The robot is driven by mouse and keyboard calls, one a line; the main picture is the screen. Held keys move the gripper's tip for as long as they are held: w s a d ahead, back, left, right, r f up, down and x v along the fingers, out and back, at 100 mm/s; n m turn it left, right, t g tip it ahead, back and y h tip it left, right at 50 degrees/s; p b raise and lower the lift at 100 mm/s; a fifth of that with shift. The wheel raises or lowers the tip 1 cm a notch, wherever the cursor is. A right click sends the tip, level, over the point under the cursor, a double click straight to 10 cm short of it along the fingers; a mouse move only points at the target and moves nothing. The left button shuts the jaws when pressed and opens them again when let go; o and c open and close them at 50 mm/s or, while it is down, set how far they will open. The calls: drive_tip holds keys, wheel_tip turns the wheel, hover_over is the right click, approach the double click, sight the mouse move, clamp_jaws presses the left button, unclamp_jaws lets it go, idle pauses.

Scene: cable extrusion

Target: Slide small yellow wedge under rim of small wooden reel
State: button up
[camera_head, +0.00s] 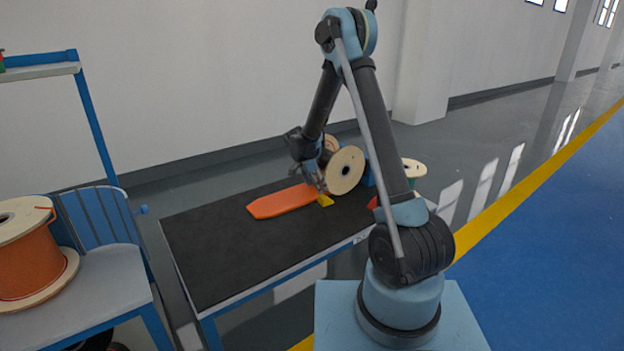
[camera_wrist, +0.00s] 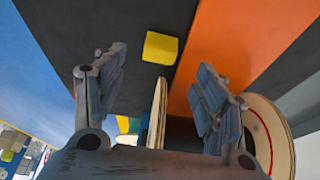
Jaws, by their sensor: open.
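The small yellow wedge (camera_head: 325,201) lies on the black table top beside an orange flat piece (camera_head: 280,204). The small wooden reel (camera_head: 345,170) stands on its rims just behind and to the right of the wedge. My gripper (camera_head: 318,184) is low over the table near both. There the wedge (camera_wrist: 160,47) shows beyond the fingertips, at the edge of the orange piece. The reel's pale flange (camera_wrist: 158,112) shows between the fingers; its other flange (camera_wrist: 275,140) is partly hidden by the right finger.
The black table (camera_head: 215,250) is bare at the front left. A blue object (camera_head: 368,174) and a reel with green (camera_head: 413,168) are to the right, partly behind my arm. A large orange cable reel (camera_head: 30,250) sits on a grey bench at the left.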

sight(322, 197)
drive_tip(key=x, duration=0.7)
drive_tip(key=shift+w+d+f, duration=0.1)
drive_tip(key=shift+d+f, duration=0.05)
drive_tip(key=shift+f, duration=0.05)
drive_tip(key=c, duration=1.2)
